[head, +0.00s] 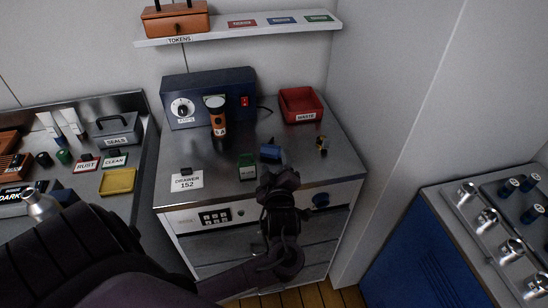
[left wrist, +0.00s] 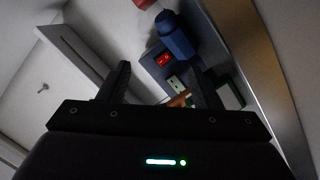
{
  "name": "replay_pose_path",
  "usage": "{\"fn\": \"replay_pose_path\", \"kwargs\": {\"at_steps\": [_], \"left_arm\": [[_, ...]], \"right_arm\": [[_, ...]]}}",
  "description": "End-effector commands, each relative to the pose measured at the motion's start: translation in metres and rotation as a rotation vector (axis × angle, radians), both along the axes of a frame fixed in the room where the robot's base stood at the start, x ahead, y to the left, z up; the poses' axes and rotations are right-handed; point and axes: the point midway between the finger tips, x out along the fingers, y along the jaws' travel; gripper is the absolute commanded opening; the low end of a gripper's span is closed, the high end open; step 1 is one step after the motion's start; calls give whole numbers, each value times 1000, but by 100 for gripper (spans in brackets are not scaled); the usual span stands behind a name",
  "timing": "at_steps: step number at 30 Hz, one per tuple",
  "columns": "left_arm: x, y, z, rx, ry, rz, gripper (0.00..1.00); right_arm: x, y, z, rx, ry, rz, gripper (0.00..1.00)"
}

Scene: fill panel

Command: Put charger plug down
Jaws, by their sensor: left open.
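A small blue piece (head: 270,151), which looks like the charger plug, lies on the steel top of the drawer cabinet (head: 215,200). A blue piece (left wrist: 175,37), likely the same one, shows beyond the fingertips in the left wrist view. My left gripper (head: 278,180) is over the cabinet's front edge, just on the near side of the blue piece. Its two fingers (left wrist: 160,82) are apart, with nothing visibly held between them. The gripper hides part of the front edge and drawers. My right gripper is not in view.
A dark blue dial box (head: 212,88) stands at the back, with an orange-and-black torch (head: 218,120) before it. A green item (head: 247,166), a small yellow-and-grey item (head: 322,145) and a red bin (head: 300,105) are nearby. Bare steel lies right of the blue piece.

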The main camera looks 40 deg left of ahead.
Motion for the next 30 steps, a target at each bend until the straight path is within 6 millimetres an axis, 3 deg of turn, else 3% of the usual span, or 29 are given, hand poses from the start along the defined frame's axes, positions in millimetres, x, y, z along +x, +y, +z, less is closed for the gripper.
{"fn": "replay_pose_path", "kwargs": {"at_steps": [6, 12, 30], "left_arm": [[-35, -31, 2, -6, 1, 1, 58], [-52, -46, 5, -2, 1, 1, 58], [-55, -48, 7, 0, 0, 1, 58]], "right_arm": [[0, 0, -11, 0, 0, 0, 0], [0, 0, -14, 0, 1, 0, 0], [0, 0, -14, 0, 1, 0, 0]]}}
